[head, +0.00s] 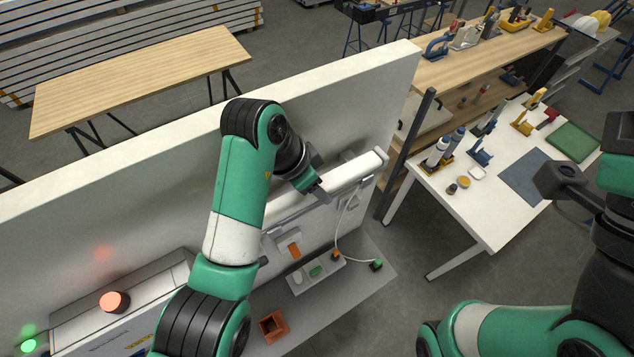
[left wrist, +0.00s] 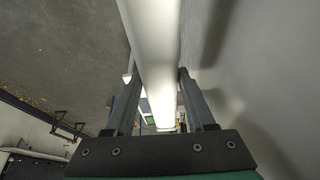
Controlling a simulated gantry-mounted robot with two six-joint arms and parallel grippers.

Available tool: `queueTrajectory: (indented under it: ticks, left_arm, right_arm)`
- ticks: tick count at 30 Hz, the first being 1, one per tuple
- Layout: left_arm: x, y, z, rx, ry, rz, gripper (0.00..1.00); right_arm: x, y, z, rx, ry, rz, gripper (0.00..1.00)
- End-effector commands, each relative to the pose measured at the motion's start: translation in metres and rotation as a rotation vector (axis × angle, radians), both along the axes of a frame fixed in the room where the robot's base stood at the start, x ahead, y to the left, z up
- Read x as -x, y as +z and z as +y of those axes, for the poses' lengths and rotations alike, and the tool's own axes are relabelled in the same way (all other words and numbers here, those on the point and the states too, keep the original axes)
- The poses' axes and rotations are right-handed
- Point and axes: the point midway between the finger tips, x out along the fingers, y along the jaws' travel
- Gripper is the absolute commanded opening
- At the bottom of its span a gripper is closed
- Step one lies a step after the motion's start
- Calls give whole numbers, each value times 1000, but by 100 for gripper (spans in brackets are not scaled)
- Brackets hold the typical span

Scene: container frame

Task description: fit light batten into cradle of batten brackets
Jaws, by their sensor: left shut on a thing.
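The light batten (head: 354,172) is a long white tube-like bar lying along the white wall panel, with its right end near the panel's right edge. It also fills the middle of the left wrist view (left wrist: 155,45). My left gripper (head: 318,194) is shut on the batten, with one finger on each side of it in the left wrist view (left wrist: 158,100). A thin white cable hangs from near the batten's right end. Small bracket-like parts show beside the batten; whether it sits in a cradle I cannot tell. My right gripper (head: 556,182) is at the right, away from the batten, its opening unclear.
The wall panel (head: 375,95) stands close behind the batten. Below are a pale tray (head: 318,272) with small parts, an orange bin (head: 273,326) and a grey case (head: 75,325) with a red lamp. A white table (head: 440,205) with tools stands right.

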Motion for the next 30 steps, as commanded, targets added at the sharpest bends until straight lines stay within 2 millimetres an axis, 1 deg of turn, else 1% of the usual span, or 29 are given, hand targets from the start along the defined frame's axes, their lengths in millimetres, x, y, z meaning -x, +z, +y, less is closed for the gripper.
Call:
queueTrajectory:
  ticks: [22, 23, 24, 28, 29, 30]
  left_arm:
    - [0, -7, 0, 0, 0, -1, 0]
    - [0, -7, 0, 0, 0, -1, 56]
    - [0, -7, 0, 0, 0, -1, 64]
    - [0, -7, 0, 0, 0, -1, 87]
    - [0, -7, 0, 0, 0, -1, 90]
    - [0, -7, 0, 0, 0, -1, 90]
  right_arm:
    - [0, 0, 0, 0, 0, 0, 50]
    - [0, 0, 0, 0, 0, 0, 50]
    - [0, 0, 0, 0, 0, 0, 50]
    - [0, 0, 0, 0, 0, 0, 50]
    - [0, 0, 0, 0, 0, 0, 50]
    - [0, 0, 0, 0, 0, 0, 50]
